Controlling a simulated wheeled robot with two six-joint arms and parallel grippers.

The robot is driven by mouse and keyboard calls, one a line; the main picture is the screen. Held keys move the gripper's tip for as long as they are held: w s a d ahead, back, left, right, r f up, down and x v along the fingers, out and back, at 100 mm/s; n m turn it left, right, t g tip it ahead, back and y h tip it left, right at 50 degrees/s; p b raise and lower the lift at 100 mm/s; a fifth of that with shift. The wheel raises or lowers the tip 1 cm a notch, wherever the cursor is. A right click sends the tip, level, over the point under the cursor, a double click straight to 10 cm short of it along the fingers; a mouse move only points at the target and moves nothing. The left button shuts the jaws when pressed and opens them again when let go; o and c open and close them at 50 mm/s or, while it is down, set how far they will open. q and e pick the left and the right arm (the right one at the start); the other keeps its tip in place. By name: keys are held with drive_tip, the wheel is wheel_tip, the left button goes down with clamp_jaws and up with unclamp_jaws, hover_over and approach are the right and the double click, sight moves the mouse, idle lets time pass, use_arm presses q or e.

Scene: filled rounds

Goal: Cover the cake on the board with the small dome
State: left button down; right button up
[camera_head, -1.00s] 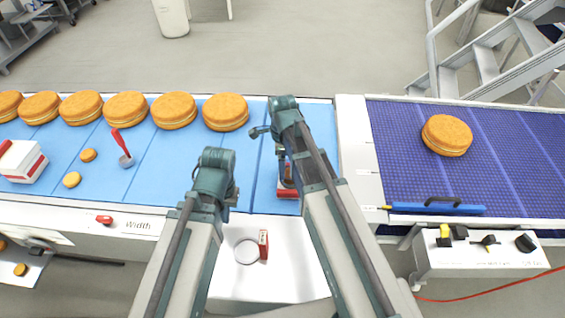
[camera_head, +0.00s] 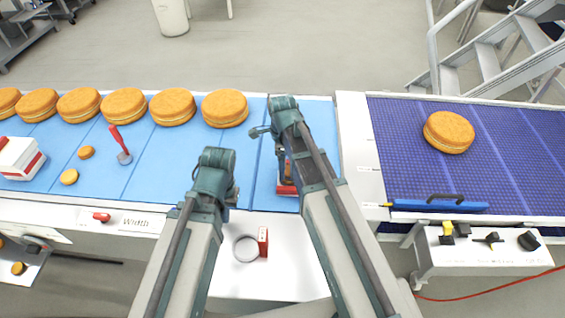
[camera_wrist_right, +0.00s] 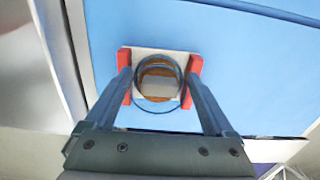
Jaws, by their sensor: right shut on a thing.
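My right gripper (camera_wrist_right: 159,76) has its two fingers on either side of the small clear dome (camera_wrist_right: 134,91) and is shut on it. Through the dome, in the right wrist view, I see the round brown cake (camera_wrist_right: 150,68) with a pale patch in its middle. The cake is on a white board (camera_wrist_right: 141,53) with red ends. Dome and cake overlap in this view; I cannot tell whether the rim touches the board. In the head view my right arm hides most of the board (camera_head: 286,190). My left gripper (camera_head: 228,190) hangs over the near belt edge; its fingers are not clear.
A clear ring-shaped item (camera_head: 246,249) and a small red-and-white block (camera_head: 263,242) are on the white table in front. Several large cakes (camera_head: 172,107) line the blue belt's far side. A red-handled tool (camera_head: 119,143) stands left. A blue-handled bar (camera_head: 440,205) lies right.

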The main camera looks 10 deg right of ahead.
use_arm(q)
drive_tip(key=shift+f, duration=0.2)
use_arm(e)
drive_tip(key=shift+f, duration=0.25)
drive_tip(key=o, duration=1)
drive_tip(key=shift+o, duration=0.2)
use_arm(q)
drive_tip(key=shift+r, duration=0.1)
use_arm(e)
drive_tip(key=shift+r, duration=0.15)
wheel_tip(320, 180, up, 7)
drive_tip(key=p, duration=0.6)
drive_tip(key=shift+p, duration=0.35)
use_arm(q)
wheel_tip(320, 180, up, 7)
